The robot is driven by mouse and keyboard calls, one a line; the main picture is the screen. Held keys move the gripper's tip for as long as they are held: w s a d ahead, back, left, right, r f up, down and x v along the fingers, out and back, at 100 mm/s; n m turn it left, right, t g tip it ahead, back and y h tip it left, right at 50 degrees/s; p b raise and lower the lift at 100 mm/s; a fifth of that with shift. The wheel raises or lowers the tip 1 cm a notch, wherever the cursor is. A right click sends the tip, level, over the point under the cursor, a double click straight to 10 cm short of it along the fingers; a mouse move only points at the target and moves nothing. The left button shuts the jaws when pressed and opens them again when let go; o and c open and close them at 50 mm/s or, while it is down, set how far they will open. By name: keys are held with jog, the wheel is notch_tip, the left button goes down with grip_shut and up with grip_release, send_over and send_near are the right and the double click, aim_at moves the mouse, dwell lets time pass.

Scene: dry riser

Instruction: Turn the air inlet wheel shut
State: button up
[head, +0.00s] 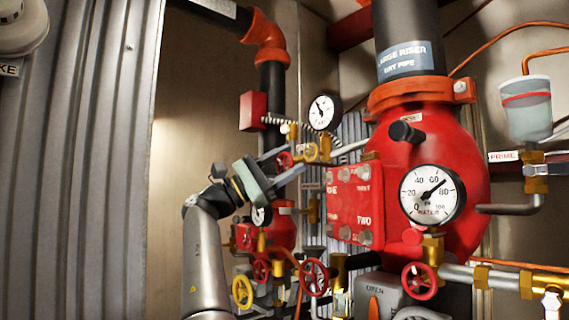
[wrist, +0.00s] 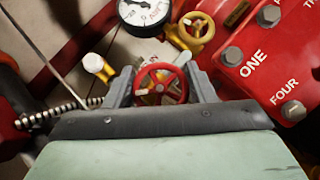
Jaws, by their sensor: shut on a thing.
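A small red handwheel (head: 284,160) sits on brass pipework below a small white gauge (head: 323,112). My gripper (head: 287,166) reaches it from the lower left and is shut on it. In the wrist view the red wheel (wrist: 160,65) lies between the two grey fingers of my gripper (wrist: 162,82), one at each side of its rim. Its lower part is partly hidden behind the gripper body. No label shows on this wheel, so I cannot read whether it is the air inlet.
A yellow handwheel (wrist: 190,31) is close beside the red one. The big red valve body (head: 357,205) with bolted cover stands to the right, with a large water gauge (head: 432,195). Lower down are another yellow wheel (head: 242,292) and red wheels (head: 314,277), (head: 419,281).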

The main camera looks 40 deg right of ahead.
jog(key=shift+f, duration=0.15)
dwell(0.3)
jog(key=o, duration=0.7)
jog(key=shift+o, duration=1.4)
jog(key=shift+a, duration=0.15)
